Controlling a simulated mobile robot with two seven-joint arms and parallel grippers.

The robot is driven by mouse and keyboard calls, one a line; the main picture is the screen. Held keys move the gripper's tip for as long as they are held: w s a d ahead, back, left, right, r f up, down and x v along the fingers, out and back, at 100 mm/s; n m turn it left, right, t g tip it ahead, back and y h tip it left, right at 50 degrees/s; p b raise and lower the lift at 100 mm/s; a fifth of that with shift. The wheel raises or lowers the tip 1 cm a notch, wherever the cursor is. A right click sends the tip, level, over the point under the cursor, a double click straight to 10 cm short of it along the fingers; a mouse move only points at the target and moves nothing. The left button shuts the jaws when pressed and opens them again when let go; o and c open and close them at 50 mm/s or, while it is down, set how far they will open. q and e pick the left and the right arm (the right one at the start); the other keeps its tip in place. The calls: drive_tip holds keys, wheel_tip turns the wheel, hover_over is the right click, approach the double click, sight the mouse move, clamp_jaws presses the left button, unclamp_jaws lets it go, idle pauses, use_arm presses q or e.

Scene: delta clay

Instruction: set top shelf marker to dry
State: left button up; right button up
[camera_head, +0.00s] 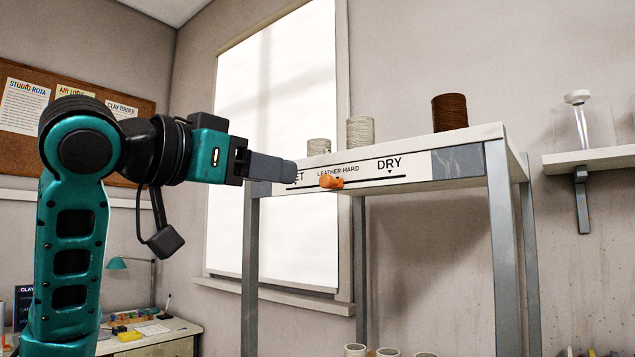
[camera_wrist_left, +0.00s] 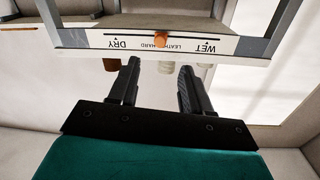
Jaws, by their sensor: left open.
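The top shelf marker is an orange knob (camera_head: 331,181) on a slot in the white label strip (camera_head: 365,171) along the shelf's front edge. It sits at LEATHER-HARD, between WET on the left and DRY on the right. In the left wrist view the marker (camera_wrist_left: 162,39) shows upside down beyond the fingers, with DRY on the left. My left gripper (camera_head: 292,172) is just left of the marker in the head view, its near finger covering part of WET. In the wrist view the left gripper (camera_wrist_left: 158,75) is open and empty, the marker apart from its fingertips. My right gripper is not in view.
Two pale cylinders (camera_head: 360,131) and a brown ribbed cylinder (camera_head: 450,112) stand on the top shelf (camera_head: 470,134). Grey shelf posts (camera_head: 502,250) stand at both sides. A wall shelf (camera_head: 590,158) is at the right, a desk (camera_head: 150,337) at lower left.

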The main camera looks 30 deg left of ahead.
sight(324, 181)
use_arm(q)
drive_tip(key=w, duration=0.3)
drive_tip(key=w+d, duration=0.1)
drive_tip(key=w, duration=0.5)
drive_tip(key=shift+w+d, duration=0.15)
drive_tip(key=shift+w, duration=0.2)
clamp_jaws()
